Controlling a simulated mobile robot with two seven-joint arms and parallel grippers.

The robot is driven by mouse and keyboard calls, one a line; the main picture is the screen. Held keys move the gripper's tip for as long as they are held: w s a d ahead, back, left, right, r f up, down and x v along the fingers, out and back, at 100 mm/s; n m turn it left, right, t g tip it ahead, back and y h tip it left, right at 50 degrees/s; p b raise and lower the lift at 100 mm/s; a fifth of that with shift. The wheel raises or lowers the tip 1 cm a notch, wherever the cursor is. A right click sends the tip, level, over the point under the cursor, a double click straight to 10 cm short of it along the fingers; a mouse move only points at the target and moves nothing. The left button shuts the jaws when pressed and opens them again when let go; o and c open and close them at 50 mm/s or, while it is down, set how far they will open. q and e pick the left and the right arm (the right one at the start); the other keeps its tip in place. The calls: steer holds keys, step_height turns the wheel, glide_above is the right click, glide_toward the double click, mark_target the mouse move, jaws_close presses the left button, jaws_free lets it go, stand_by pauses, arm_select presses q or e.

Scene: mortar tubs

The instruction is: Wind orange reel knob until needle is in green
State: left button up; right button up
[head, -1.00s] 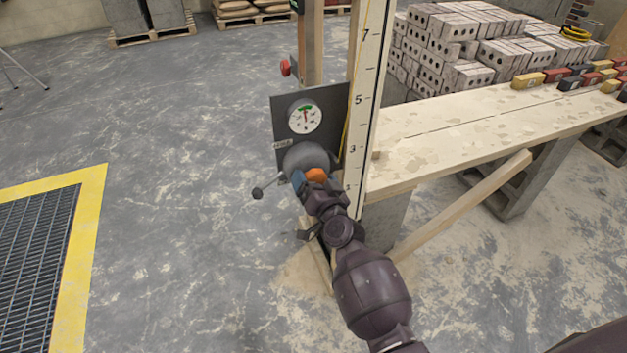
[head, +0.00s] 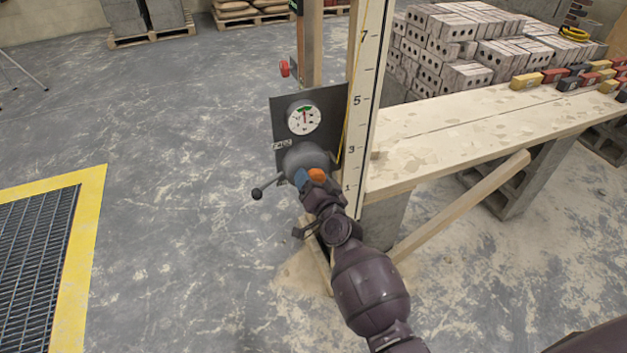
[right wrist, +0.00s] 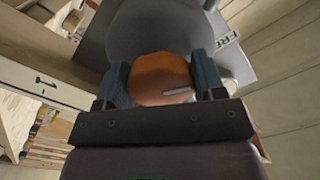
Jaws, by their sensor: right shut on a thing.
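The orange knob (right wrist: 160,78) sits between the two blue fingers of my right gripper (right wrist: 163,85) in the right wrist view. In the head view the right gripper (head: 309,179) is shut on the knob (head: 317,175) at the front of the grey reel (head: 306,158). The round white gauge (head: 304,117) is on a dark panel above the reel. Its green band is at the top of the dial, and the red needle points about straight up, toward the band. The exact needle tip is too small to tell. My left gripper is not in view.
A crank arm with a black ball (head: 257,194) sticks out left of the reel. A numbered measuring board (head: 362,100) stands right of the panel. A wooden plank bench (head: 480,130) extends to the right, with a slanted brace below. Open floor lies to the left.

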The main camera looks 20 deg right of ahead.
steer(key=m, duration=0.2)
steer(key=shift+r+m, duration=0.1)
steer(key=shift+m, duration=0.2)
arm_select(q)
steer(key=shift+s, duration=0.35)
arm_select(e)
steer(key=shift+m, duration=0.4)
steer(key=o, duration=0.9)
steer(key=shift+o, duration=0.2)
steer(key=shift+s+p, duration=0.3)
steer(key=shift+s, duration=0.15)
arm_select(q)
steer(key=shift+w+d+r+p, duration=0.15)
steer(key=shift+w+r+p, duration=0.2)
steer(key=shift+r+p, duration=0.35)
arm_select(e)
steer(key=s, duration=1)
steer(key=shift+d, duration=0.2)
